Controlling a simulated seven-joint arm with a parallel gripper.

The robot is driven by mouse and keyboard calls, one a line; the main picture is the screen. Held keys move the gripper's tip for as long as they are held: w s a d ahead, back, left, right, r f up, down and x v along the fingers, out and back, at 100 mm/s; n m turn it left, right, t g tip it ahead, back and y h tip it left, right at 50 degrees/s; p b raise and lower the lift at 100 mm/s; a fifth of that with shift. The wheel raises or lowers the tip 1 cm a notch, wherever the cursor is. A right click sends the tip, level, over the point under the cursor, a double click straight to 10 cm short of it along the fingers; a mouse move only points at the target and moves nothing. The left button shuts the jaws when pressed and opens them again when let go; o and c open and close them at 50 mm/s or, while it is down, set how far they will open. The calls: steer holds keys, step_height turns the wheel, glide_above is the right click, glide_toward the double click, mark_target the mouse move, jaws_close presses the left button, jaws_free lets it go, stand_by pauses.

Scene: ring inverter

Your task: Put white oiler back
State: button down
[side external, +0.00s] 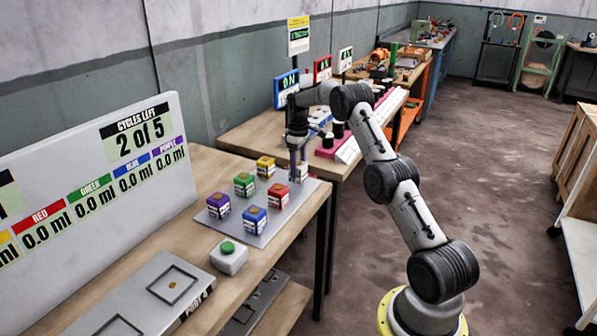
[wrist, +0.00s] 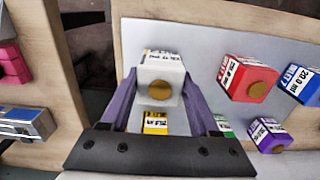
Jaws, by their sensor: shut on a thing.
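The white oiler (wrist: 160,82) is a small cube with a round tan button, held between my gripper's purple fingers in the wrist view. My gripper (side external: 297,165) is shut on it, pointing down at the far corner of the grey plate (side external: 266,238). In the side view the oiler (side external: 302,173) is partly hidden by the fingers. I cannot tell whether it touches the plate. The yellow oiler (side external: 265,167), green oiler (side external: 244,185), red oiler (side external: 278,196), purple oiler (side external: 218,206) and blue oiler (side external: 252,220) stand apart on the plate.
A white box with a green button (side external: 228,258) stands in front of the plate. A display panel (side external: 95,195) reads "CYCLES LEFT 2 of 5" at the left. A second workbench (side external: 255,133) with signs and pink parts lies beyond the gripper.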

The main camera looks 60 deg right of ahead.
steer(key=shift+f, duration=0.8)
steer(key=shift+c, duration=0.6)
jaws_free()
steer(key=shift+f, duration=0.15)
